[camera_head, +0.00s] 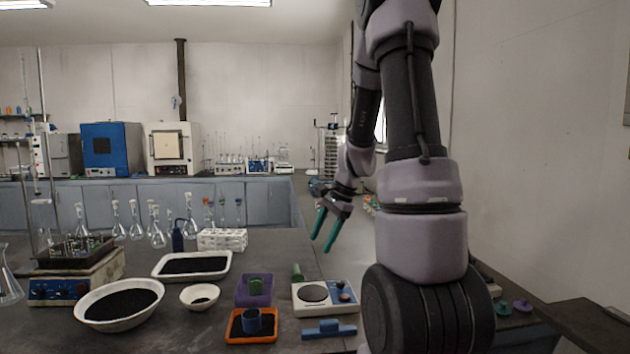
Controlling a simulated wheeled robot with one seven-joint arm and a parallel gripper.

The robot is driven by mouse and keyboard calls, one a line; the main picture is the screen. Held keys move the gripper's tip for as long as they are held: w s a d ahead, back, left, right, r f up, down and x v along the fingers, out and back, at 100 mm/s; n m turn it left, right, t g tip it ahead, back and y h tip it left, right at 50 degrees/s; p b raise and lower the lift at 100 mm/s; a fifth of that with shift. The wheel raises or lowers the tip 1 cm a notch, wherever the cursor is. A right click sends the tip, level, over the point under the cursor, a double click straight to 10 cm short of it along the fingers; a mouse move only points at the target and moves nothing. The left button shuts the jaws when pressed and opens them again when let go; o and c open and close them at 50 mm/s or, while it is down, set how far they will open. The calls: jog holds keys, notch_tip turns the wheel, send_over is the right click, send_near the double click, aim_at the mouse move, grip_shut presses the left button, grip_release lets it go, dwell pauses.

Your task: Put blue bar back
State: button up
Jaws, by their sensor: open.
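A blue bar (329,330) with a small raised block on top lies flat on the dark bench, near its front. It is just in front of a white balance (300,306) and right of an orange tray (233,338). My gripper (322,243) has green fingers. It is open and empty, in the air above and behind the balance, well apart from the bar.
Bowls of dark grains (90,311), a white tray (226,271) and a shaker (113,268) stand left.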

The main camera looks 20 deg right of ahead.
jog(key=s+a+r+n+t, duration=0.1)
jog(key=s+a+r+n, duration=0.2)
jog(key=s+r, duration=0.3)
jog(key=s+a+r+n+t+h, duration=0.1)
jog(key=s+a+r+n+t, duration=0.1)
jog(key=s+r, duration=0.4)
jog(key=s+a+r+n+t, duration=0.1)
jog(key=s+a+r+n, duration=0.4)
jog(key=s+r+n, duration=0.1)
jog(key=shift+r+h, duration=0.4)
jog(key=shift+r, duration=0.4)
